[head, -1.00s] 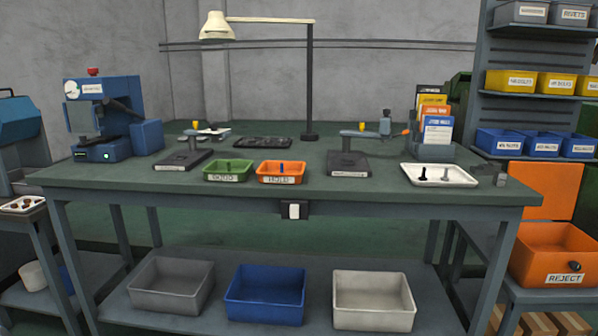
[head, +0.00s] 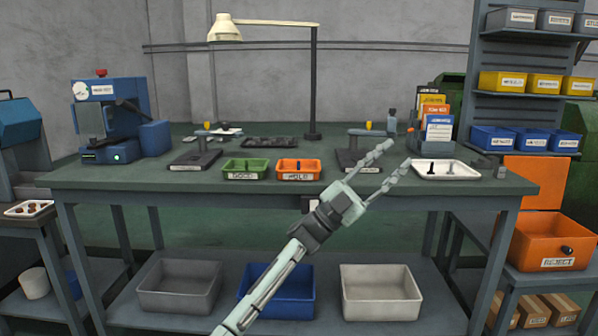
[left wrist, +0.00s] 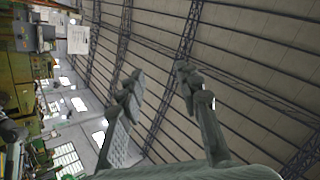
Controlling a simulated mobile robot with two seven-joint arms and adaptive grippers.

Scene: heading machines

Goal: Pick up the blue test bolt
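An orange tray labelled HOLD (head: 285,177) stands near the front edge of the bench. A small bolt (head: 298,164) stands in it; its colour is hard to make out now, but it looked blue in the earlier head frame. My left gripper (head: 394,158) is raised in front of the bench, right of the orange tray, with its fingers apart and empty. Its open fingers also show in the left wrist view (left wrist: 158,85), against the roof. No bolt shows in that view. My right gripper is out of view.
A green tray (head: 233,176) stands left of the orange one. A white tray (head: 465,174) with bolts is at the right. A lamp (head: 312,90) and a blue machine (head: 105,115) stand farther back. Below are grey, blue and white bins (head: 380,308).

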